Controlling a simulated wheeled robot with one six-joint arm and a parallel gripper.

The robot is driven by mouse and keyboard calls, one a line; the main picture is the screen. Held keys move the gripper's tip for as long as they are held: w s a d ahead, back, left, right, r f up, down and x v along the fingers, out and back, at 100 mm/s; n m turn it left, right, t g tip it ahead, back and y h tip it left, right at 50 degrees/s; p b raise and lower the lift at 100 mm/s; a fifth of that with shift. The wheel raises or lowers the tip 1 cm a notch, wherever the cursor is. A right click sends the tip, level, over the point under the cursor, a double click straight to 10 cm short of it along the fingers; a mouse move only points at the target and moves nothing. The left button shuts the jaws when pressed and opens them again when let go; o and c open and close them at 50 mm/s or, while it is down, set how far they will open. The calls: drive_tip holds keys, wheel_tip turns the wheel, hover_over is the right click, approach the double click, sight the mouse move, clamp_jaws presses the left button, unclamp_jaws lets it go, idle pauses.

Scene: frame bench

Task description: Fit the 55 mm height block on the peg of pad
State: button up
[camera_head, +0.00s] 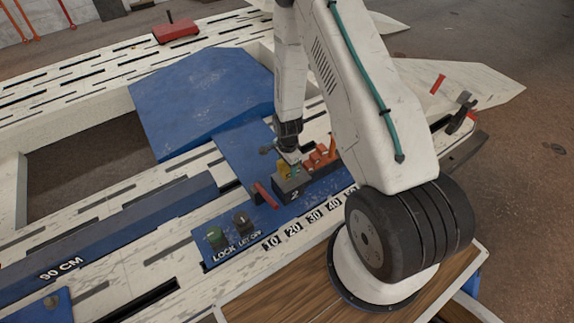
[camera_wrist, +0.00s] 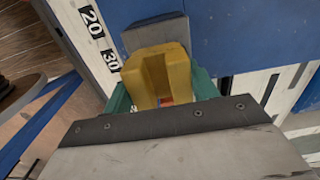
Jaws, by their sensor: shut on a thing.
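My gripper (camera_head: 288,166) is shut on a yellow block (camera_wrist: 155,72), with its teal fingers on either side of it. The block shows a groove down its face in the wrist view; no height mark is readable. In the head view the yellow block (camera_head: 284,171) is small and partly hidden by my gripper. It is over or at a dark grey pad marked 2 (camera_head: 293,195). A grey part (camera_wrist: 155,33) shows beyond the block in the wrist view. No peg is visible, and I cannot tell whether the block touches the pad.
Several orange blocks (camera_head: 320,156) stand just right of the pad. A red lever (camera_head: 264,195) is to its left. A green LOCK knob (camera_head: 215,237) and a dark LET-OFF knob (camera_head: 242,221) are nearer the front left. A raised blue panel (camera_head: 200,95) lies behind.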

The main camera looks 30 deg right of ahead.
drive_tip(key=shift+f, duration=1.7)
drive_tip(key=o, duration=1.6)
drive_tip(key=shift+c, duration=0.2)
wheel_tip(320, 180, up, 8)
drive_tip(key=shift+f, duration=0.1)
